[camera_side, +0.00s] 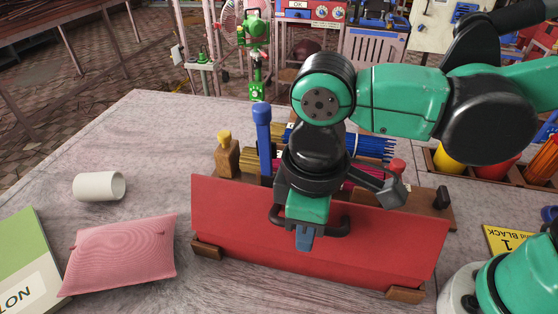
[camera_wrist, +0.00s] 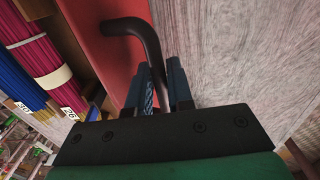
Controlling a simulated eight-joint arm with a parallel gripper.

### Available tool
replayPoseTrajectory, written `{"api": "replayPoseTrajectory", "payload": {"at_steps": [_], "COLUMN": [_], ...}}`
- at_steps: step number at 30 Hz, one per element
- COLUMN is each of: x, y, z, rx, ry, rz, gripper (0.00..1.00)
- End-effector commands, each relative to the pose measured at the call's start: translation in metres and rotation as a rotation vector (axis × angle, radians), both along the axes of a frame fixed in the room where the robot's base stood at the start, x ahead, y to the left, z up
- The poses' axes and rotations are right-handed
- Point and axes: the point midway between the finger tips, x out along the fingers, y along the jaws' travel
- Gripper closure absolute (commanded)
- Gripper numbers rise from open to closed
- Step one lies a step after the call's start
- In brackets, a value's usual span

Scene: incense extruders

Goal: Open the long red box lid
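The long red lid (camera_side: 400,240) is a broad panel along the near side of a long wooden box. It leans, with the box's contents showing behind its upper edge. A black curved handle (camera_side: 338,229) sits on its face, partly hidden by my gripper. My gripper (camera_side: 304,240) points down at the handle, its blue fingers in front of the lid. In the wrist view, the handle (camera_wrist: 145,30) runs down between the two blue fingers (camera_wrist: 164,85), which look closed about it. The exact contact is hard to see. The red lid (camera_wrist: 100,45) lies to the left there.
A pink cushion (camera_side: 125,255), a white cylinder (camera_side: 99,186) and a green-white notebook (camera_side: 25,265) lie left. A yellow card (camera_side: 505,240) lies right.

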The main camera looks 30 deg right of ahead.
Motion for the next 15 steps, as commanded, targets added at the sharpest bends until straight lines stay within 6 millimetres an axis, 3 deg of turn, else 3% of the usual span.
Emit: {"api": "replayPoseTrajectory", "payload": {"at_steps": [15], "x": [-0.0074], "y": [0.0072], "z": [-0.0012], "rx": [0.0], "ry": [0.0], "rz": [0.0], "gripper": [0.84]}}
